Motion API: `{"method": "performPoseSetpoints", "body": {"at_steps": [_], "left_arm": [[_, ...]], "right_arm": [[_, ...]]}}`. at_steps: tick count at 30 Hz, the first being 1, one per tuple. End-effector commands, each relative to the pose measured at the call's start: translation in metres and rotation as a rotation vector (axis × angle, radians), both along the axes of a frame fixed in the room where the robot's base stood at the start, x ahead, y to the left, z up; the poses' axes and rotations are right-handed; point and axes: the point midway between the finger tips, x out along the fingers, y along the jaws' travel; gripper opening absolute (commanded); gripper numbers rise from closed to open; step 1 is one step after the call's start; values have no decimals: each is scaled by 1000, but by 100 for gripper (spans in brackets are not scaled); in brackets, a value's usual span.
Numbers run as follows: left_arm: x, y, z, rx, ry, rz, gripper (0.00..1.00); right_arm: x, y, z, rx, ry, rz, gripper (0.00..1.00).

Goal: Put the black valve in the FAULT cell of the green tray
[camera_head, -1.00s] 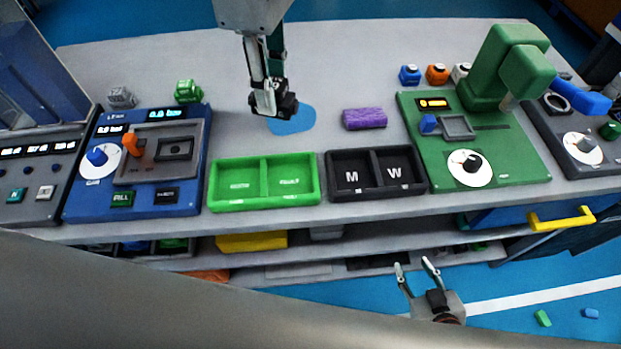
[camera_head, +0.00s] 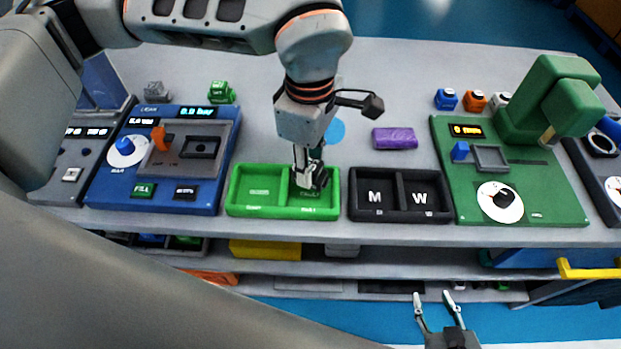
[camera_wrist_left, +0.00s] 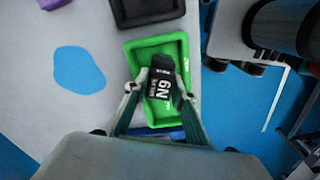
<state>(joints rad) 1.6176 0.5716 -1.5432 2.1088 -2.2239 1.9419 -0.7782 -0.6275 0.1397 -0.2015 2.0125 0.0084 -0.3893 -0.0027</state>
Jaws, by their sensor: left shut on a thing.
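The green tray (camera_head: 233,197) stands near the front edge of the bench and has two cells. Its right cell carries small lettering that looks like FAULT; the left cell is empty. My left gripper (camera_head: 310,178) reaches down over the right cell, shut on the black valve (camera_head: 321,177). My right gripper (camera_head: 437,301) is open and empty in front of the bench, low in the view.
A black tray marked M and W (camera_head: 401,213) stands close to the right of the green tray. A blue test station (camera_head: 160,165) is at left, a green one (camera_head: 540,190) at right. A purple block (camera_head: 395,138) and blue round patch (camera_wrist_left: 79,73) lie behind.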

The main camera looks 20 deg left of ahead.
Motion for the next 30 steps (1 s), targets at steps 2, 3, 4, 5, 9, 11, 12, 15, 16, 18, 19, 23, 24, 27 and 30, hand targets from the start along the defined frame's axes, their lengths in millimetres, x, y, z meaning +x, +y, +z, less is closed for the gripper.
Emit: {"method": "performPoseSetpoints", "body": {"at_steps": [2,3,4,5,9,11,12,15,16,18,19,23,24,27,30], "left_arm": [[0,0,-4,0,-1,0,0],[0,0,-6,0,-1,0,0],[0,0,-8,0,0,0,0],[0,0,-10,0,1,0,0],[-1,0,-28,1,4,0,0],[-1,0,-38,0,4,-1,0],[-1,0,-43,0,3,-1,0],[0,0,-49,0,0,-1,0],[0,0,-49,0,-1,-1,0],[0,0,-48,0,-2,-1,0],[0,0,-48,0,-2,-1,0],[0,0,-49,0,-1,-1,0],[0,0,-50,0,-1,-1,0],[0,0,-51,1,-1,-1,32],[0,0,-51,1,-1,-1,32]], "right_arm": [[3,-1,2,-2,-6,-1,40],[4,-1,2,-2,-7,-1,40],[4,-2,2,-2,-8,-2,40],[5,-2,2,-2,-9,-3,40],[3,-2,0,-4,-6,-3,40],[3,-2,-1,-4,-4,-2,40],[2,-2,-2,-5,-3,-2,40],[1,-3,-2,-6,-2,-2,40],[1,-3,-2,-7,-2,-1,40],[0,-3,-2,-6,-2,-2,40],[0,-2,-1,-6,-2,-2,40],[-2,-2,-3,-6,1,-1,40],[-3,-2,-4,-6,3,-1,40],[-3,-3,-4,-6,5,0,40],[-3,-3,-4,-7,5,0,40]]}}
